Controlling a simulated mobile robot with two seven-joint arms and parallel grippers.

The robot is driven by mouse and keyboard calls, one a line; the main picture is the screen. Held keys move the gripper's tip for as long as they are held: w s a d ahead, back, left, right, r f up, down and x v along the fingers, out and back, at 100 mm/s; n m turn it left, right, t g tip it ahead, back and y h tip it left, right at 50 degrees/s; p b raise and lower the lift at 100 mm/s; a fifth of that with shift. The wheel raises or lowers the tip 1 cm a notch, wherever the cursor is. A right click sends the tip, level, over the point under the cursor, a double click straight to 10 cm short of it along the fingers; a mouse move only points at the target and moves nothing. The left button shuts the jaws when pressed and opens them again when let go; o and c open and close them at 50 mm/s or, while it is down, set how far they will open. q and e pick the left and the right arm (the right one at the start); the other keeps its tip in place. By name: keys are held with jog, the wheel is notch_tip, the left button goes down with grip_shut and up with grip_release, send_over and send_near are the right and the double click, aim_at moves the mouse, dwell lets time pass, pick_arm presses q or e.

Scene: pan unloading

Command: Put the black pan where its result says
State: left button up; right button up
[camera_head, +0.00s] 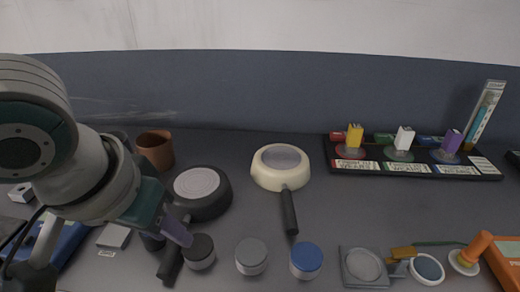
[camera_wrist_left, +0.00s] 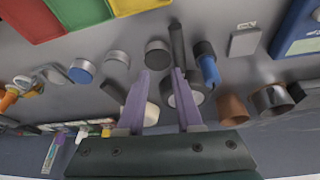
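The black pan (camera_head: 214,203) with a grey disc inside sits on the grey table, left of centre in the head view. Its black handle points toward the front. My left gripper (camera_head: 178,232) is beside this handle, above the table. In the left wrist view its two purple fingers (camera_wrist_left: 161,85) are apart with nothing clearly between them. The right finger partly covers the black pan (camera_wrist_left: 196,97), whose handle (camera_wrist_left: 178,45) points up the picture. A black board (camera_head: 420,169) with labels and yellow, white and purple blocks stands at the back right. My right gripper is not seen.
A cream pan (camera_head: 268,177) lies right of the black one. Black (camera_head: 199,250), grey (camera_head: 251,256) and blue (camera_head: 306,260) lidded round pots stand in front. A brown cup (camera_head: 154,150) stands behind. Tools clutter the front right. Red, yellow and green trays (camera_wrist_left: 80,14) show in the wrist view.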

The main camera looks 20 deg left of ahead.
aim_at(188, 214)
pick_arm(q)
jog(key=w+a+n, duration=0.1)
jog(key=w+a, duration=0.1)
jog(key=a, duration=0.1)
jog(key=shift+w+r+y, duration=0.15)
jog(key=shift+w+y, duration=0.2)
jog(key=shift+y, duration=0.05)
jog(key=shift+n, duration=0.4)
jog(key=b+x, duration=0.1)
jog(key=x, duration=0.3)
jog(key=shift+w+a, duration=0.2)
pick_arm(e)
jog(key=shift+f, duration=0.9)
pick_arm(q)
jog(key=b+x, duration=0.2)
jog(key=x, duration=0.3)
jog(key=shift+w+a+f, duration=0.1)
jog(key=shift+w+f, duration=0.2)
jog(key=shift+w, duration=0.05)
pick_arm(e)
jog(key=shift+f, duration=0.65)
pick_arm(q)
grip_shut()
jog(key=shift+r, duration=0.1)
